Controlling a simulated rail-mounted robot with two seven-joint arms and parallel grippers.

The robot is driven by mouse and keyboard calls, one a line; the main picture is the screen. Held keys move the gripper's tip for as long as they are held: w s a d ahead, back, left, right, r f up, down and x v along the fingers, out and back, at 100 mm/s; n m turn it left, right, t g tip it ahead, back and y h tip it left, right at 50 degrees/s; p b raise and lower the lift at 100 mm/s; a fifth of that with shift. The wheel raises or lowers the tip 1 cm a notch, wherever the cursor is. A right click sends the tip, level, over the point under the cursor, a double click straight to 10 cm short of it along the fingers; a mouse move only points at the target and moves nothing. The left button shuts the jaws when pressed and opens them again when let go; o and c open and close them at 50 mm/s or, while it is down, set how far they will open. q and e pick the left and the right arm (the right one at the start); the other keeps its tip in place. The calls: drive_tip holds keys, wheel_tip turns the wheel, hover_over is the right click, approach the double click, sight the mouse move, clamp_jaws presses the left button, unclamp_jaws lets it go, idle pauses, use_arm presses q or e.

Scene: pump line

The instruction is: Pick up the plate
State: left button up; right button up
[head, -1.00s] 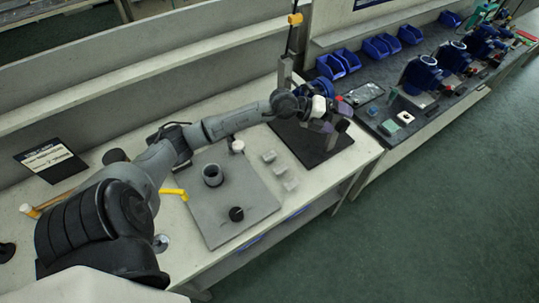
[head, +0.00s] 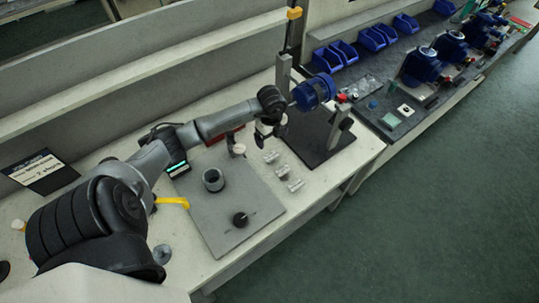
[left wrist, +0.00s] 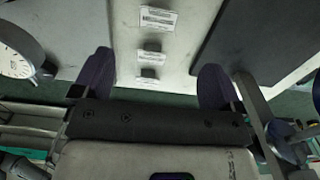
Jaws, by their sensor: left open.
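Several small pale plates with printed labels lie in a row on the white bench; the nearest to my arm is one plate (head: 270,157), then a second (head: 282,171) and a third (head: 295,186). I cannot tell which one is meant. My left gripper (head: 266,134) is above the bench just behind the row, its fingers partly hidden by the wrist. In the left wrist view my left gripper (left wrist: 155,82) has its two purple fingers wide apart and empty, with labelled plates (left wrist: 158,18) showing ahead and between them. My right gripper is not in view.
A grey mat (head: 215,225) with a dark ring (head: 213,180) and black knob (head: 240,219) lies left of the plates. A black board (head: 320,155) with an upright stand and a blue motor (head: 314,92) is on the right. Blue bins (head: 370,38) stand farther back.

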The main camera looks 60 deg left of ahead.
use_arm(q)
hover_over(271, 157)
drive_tip(key=f, duration=0.4)
drive_tip(key=shift+w+a+f, duration=0.15)
drive_tip(key=shift+a+f, duration=0.05)
drive_tip(key=shift+a, duration=0.1)
drive_tip(key=shift+d+f+b, duration=0.2)
drive_tip(key=shift+f+b, duration=0.15)
drive_tip(key=shift+f, duration=2.45)
drive_tip(key=shift+f, duration=0.25)
drive_tip(key=shift+c, duration=0.2)
drive_tip(key=c, duration=0.8)
